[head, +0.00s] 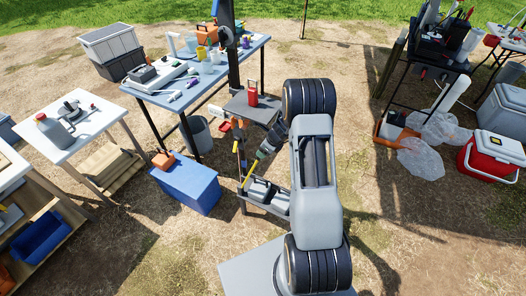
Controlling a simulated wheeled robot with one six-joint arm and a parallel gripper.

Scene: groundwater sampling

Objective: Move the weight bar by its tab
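My arm (316,180) rises in the right middle of the head view and covers part of the ground and the small grey stand behind it. My gripper does not show, so I cannot see whether it holds anything. I cannot make out a weight bar or its tab for certain. The small grey stand (240,108) beside my arm bears a red container (252,94) on top. Grey bins (262,190) sit on its lower shelf, and a dark and green tool (270,140) shows between the stand and my arm.
A blue-topped table (180,98) with instruments stands behind left, a white table (92,135) with a grey jug further left. A blue box (187,182) sits on the ground near the stand. A red cooler (492,158) and plastic bags lie right. Dirt ground is open at front right.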

